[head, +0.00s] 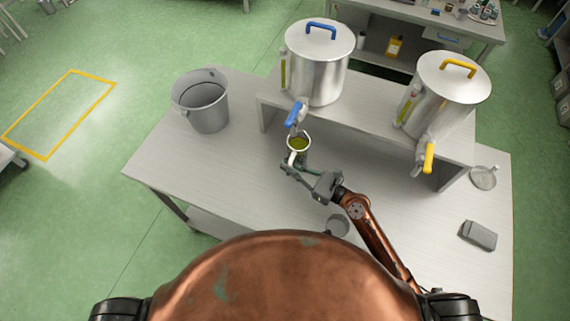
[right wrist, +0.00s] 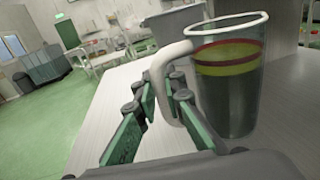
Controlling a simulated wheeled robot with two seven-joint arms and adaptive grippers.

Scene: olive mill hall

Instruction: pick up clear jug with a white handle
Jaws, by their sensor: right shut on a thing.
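The clear jug (head: 299,143) with a white handle stands under the blue-handled tap of the left steel tank. It holds green-yellow liquid. In the right wrist view the jug (right wrist: 228,95) shows a white rim and a red and a yellow band, with its white handle (right wrist: 160,75) on the left. My right gripper (head: 289,164) is at the handle, on the near side of the jug. In the right wrist view its green fingers (right wrist: 160,108) are shut on the handle. I cannot tell whether the jug's base touches the table. My left gripper is not in view.
Steel tanks with a blue lid handle (head: 318,75) and a yellow one (head: 445,95) stand on a raised shelf (head: 365,118). A grey bucket (head: 202,103) stands at the table's left. A small grey cup (head: 338,225), grey block (head: 478,236) and strainer (head: 483,178) lie nearer or right.

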